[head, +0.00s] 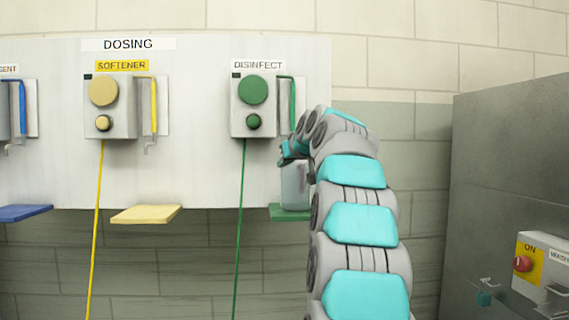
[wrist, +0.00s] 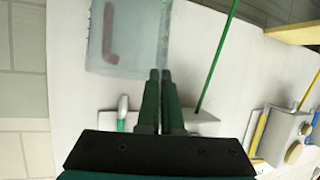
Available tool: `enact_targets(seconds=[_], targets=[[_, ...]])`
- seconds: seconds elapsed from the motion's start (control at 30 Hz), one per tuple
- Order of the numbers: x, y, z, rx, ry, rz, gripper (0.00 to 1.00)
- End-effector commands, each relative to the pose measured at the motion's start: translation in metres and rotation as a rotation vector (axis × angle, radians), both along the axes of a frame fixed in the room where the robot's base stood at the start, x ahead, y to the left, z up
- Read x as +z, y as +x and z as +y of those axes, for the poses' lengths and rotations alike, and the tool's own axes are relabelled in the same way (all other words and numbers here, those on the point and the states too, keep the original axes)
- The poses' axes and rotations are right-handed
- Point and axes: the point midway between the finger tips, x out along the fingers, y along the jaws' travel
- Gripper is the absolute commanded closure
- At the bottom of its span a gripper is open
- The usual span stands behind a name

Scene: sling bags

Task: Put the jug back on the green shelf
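The jug (head: 295,187) is a pale, see-through container in the head view, upright at the green shelf (head: 283,213). Its base looks level with the shelf top, but I cannot tell whether it touches. My gripper (head: 288,152) is just above the jug, partly hidden by my arm. In the wrist view, the jug (wrist: 128,38) has a reddish mark and lies just beyond the fingertips. My gripper's dark green fingers (wrist: 160,74) are close together at the jug's edge, with a thin part of it apparently between them. The arm hides the shelf's right end.
The white dosing panel (head: 205,180) carries the green disinfect dispenser (head: 253,105) with its hose just left of my arm. A yellow shelf (head: 147,214) and a blue shelf (head: 22,212) are farther left. A grey cabinet (head: 510,170) stands at right.

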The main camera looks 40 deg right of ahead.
Motion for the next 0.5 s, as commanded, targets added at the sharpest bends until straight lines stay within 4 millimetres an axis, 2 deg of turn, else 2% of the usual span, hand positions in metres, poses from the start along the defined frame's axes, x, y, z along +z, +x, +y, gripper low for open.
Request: enact_targets(seconds=[0.17, 0.2, 0.4, 0.5], targets=[[-0.0040, 0.0001, 0.0003, 0.000, 0.000, -0.001, 1.00], [-0.0023, -0.0001, 0.0001, 0.000, 0.000, -0.001, 0.93], [-0.0023, -0.0001, 0.0000, 0.000, 0.000, 0.000, 0.71], [-0.0024, -0.0001, 0.0000, 0.000, 0.000, 0.000, 0.68]])
